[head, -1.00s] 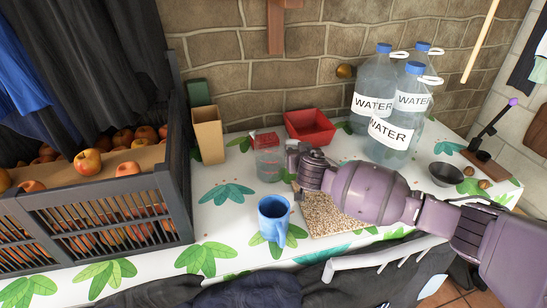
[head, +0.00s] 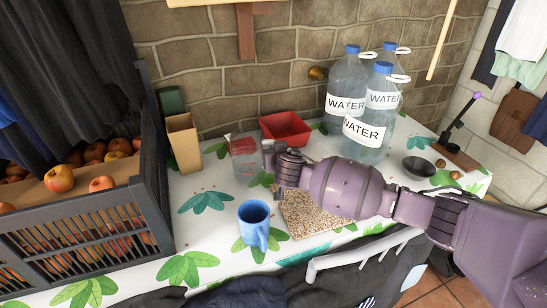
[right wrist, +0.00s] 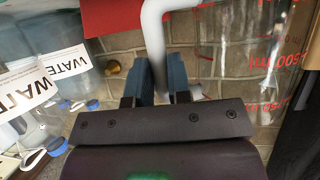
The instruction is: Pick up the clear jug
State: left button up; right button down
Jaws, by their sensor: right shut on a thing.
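The clear jug (head: 245,162) stands on the leaf-patterned tablecloth, with red markings on its side. In the right wrist view the jug (right wrist: 243,50) fills the right part, and its pale handle (right wrist: 155,35) runs down between my fingers. My right gripper (head: 268,157) is at the jug's right side. In the right wrist view the gripper (right wrist: 162,78) is shut on that handle. The jug looks upright; whether its base touches the cloth is hard to tell. My left gripper is not in view.
A red box (head: 285,130) is behind the jug, a tan box (head: 184,140) to its left. A blue mug (head: 253,222) and a speckled board (head: 308,218) are in front. Large water bottles (head: 365,130) stand right, beyond my arm. An apple crate (head: 90,235) borders the left.

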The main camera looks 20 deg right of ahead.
notch_tip(320, 180, up, 19)
jog(key=p, duration=0.3)
jog(key=shift+p, duration=0.3)
jog(key=shift+f, duration=0.15)
